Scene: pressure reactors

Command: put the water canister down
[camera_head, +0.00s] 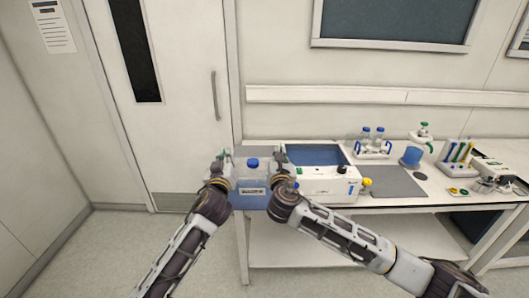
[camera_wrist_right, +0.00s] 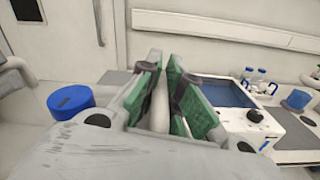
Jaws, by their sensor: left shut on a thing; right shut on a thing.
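The water canister (camera_head: 250,192) is a translucent bluish container with a label and a blue cap (camera_head: 252,163). It is held between my two grippers in front of the bench's left end. My left gripper (camera_head: 223,162) is shut at its left side. My right gripper (camera_head: 281,160) is shut at its right side. In the right wrist view the green-padded fingers (camera_wrist_right: 164,105) are closed around a pale upright handle part, with the blue cap (camera_wrist_right: 72,100) to the left. Whether the canister's base touches anything is hidden.
A white water bath (camera_head: 325,182) stands on the bench just right of the canister. A grey mat (camera_head: 390,181), a bottle rack (camera_head: 372,150) and a blue beaker (camera_head: 411,157) are further right. The bench's left end lies behind the grippers, and a door (camera_head: 165,80) is at the back left.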

